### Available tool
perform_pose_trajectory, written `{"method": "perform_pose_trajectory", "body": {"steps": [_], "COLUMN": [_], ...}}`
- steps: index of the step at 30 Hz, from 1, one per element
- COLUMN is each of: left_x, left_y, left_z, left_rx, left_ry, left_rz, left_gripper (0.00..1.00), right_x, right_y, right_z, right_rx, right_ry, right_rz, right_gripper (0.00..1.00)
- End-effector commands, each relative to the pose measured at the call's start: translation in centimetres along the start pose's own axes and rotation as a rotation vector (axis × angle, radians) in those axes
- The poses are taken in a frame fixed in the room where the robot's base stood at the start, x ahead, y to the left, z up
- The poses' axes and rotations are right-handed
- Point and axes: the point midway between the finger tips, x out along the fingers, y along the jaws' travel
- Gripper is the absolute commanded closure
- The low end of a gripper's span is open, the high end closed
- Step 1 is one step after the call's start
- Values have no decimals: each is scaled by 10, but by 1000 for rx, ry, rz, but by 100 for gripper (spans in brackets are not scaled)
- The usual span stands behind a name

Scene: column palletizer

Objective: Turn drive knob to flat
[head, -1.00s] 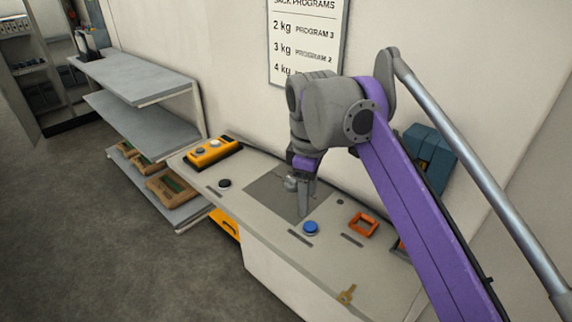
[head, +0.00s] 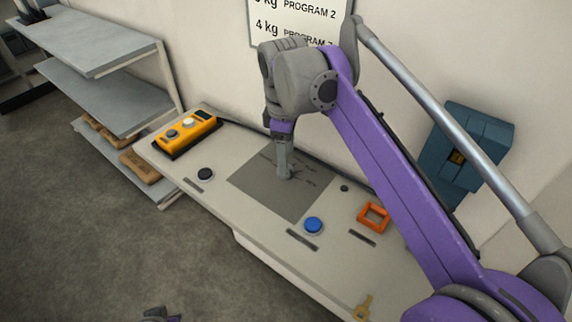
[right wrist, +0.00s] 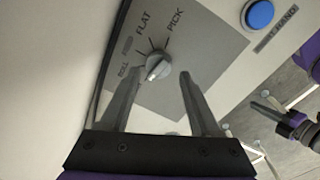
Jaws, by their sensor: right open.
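The drive knob (right wrist: 158,67) is a small round grey knob on a dark grey panel (right wrist: 205,60), with the labels ROLL, FLAT and PICK around it. A light line marks the knob; I cannot tell for sure which label it points to. My right gripper (right wrist: 158,74) is open, with its fingertips on either side of the knob in the picture; I cannot see contact. In the head view the right gripper (head: 284,172) points down over the grey panel (head: 300,203) and hides the knob. Part of my left gripper (head: 160,314) shows at the bottom edge; its jaws are unclear.
A blue button (head: 313,225), a black button (head: 205,174), an orange frame (head: 374,217) and a yellow key-like piece (head: 363,307) are on the pale console (head: 235,215). A yellow control box (head: 187,133) stands at its far left end. Grey shelves (head: 105,95) stand beyond.

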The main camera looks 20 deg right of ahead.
Motion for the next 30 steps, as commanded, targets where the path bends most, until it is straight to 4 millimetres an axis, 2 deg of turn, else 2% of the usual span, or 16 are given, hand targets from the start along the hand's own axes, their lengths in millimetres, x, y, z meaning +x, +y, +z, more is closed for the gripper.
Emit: {"method": "perform_pose_trajectory", "body": {"steps": [3, 7, 19, 27, 30], "left_x": [3, 4, 5, 5, 5], "left_y": [0, 0, 0, 0, 0], "left_z": [2, 3, 3, 3, 3], "left_rx": [0, 0, 0, 0, 0], "left_ry": [-1, -2, -2, -2, -2], "left_rz": [0, 0, 0, 0, 0], "left_gripper": [100, 100, 100, 100, 100], "right_x": [21, 35, 42, 42, 42], "right_y": [0, 0, 0, 0, 0], "right_z": [0, 0, 0, 0, 0], "right_rx": [0, 0, 0, 0, 0], "right_ry": [0, 0, 0, 0, 0], "right_rz": [0, 0, 0, 0, 0], "right_gripper": [37, 37, 37, 85, 100]}}
